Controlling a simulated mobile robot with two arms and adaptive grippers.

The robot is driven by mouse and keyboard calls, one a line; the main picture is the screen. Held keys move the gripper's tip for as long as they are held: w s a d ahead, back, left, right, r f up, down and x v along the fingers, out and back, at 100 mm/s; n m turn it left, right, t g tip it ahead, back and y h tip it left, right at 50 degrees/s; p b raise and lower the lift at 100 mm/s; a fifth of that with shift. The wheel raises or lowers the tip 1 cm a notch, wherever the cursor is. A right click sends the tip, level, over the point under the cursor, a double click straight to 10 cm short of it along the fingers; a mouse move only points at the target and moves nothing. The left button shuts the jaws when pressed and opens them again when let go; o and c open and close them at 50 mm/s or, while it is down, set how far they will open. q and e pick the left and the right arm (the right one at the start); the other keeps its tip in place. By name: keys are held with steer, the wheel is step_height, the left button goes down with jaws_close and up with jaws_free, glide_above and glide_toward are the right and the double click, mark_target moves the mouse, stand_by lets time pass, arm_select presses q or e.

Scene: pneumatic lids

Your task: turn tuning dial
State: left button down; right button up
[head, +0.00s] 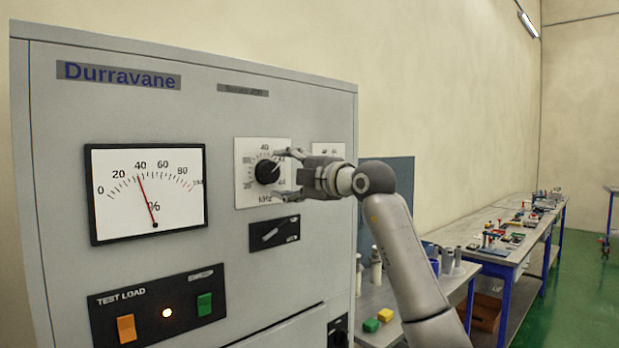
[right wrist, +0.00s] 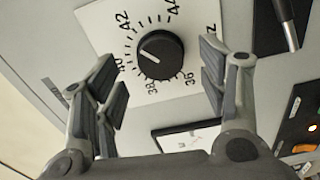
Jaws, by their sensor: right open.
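The tuning dial (head: 267,172) is a round black knob with a white pointer line on a white scale plate (head: 243,190) on the grey cabinet front. In the right wrist view the gripper (right wrist: 163,80) has clear gaps to the dial on both sides. My left gripper is not in view.
A needle meter (head: 175,190) on the cabinet (head: 225,110) reads about 40 percent. A black switch (head: 274,233) is below the dial. The test load panel (head: 160,305) has orange and green buttons and a lit lamp.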

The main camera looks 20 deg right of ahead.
steer(key=v, duration=0.8)
steer(key=shift+s, duration=0.25)
steer(key=shift+d, duration=0.1)
